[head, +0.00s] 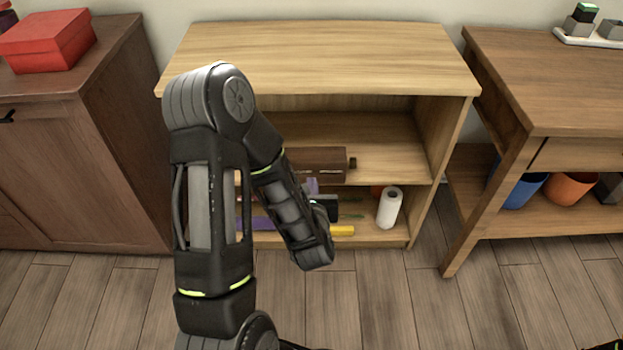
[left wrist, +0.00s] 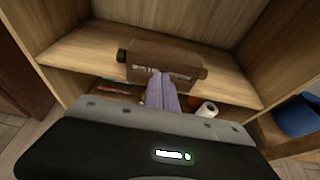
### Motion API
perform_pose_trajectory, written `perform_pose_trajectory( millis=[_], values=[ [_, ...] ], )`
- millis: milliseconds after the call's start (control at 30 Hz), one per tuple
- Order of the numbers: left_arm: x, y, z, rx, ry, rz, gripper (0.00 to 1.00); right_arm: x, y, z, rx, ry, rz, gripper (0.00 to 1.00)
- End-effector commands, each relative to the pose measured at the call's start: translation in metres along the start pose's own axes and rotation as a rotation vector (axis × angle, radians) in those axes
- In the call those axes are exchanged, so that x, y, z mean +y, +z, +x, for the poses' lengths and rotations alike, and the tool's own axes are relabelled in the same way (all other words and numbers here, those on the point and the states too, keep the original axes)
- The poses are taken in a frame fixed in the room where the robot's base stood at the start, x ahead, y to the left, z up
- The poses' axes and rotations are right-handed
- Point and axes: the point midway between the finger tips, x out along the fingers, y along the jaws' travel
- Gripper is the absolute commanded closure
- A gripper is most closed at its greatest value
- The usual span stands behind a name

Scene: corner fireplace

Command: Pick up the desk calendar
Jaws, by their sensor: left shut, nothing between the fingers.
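The desk calendar (head: 318,160) looks like a long dark brown block with a knob at its end. It lies on the middle shelf of the light wooden bookcase (head: 330,60). My left gripper (left wrist: 161,76) has lavender fingers, shut together and empty, pointing at the calendar's lower front. In the head view my left gripper (head: 312,184) is mostly hidden behind my forearm. I cannot tell whether the fingers touch the calendar. My right gripper is not in view.
A white paper roll (head: 389,208) stands on the bottom shelf near a yellow item (head: 342,231). My left arm hides the bookcase's left part. A brown cabinet (head: 110,140) stands left, and a table (head: 560,90) with blue and orange pots stands right. The bookcase top is bare.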

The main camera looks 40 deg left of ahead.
Motion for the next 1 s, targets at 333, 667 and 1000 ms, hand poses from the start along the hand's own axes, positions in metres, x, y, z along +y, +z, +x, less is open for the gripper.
perform_pose_trajectory(
  millis=[333, 667, 1000],
  values=[
    [-0.001, -0.002, 0.0, 0.003, -0.003, 0.008, 1.0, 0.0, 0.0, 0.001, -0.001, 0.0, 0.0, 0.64],
    [-0.047, -0.061, -0.011, 0.145, -0.2, 0.497, 1.0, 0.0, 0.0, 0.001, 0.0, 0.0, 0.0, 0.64],
    [-0.127, -0.211, -0.102, 0.065, -0.997, 1.767, 1.0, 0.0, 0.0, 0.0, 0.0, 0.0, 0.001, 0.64]
  ],
)
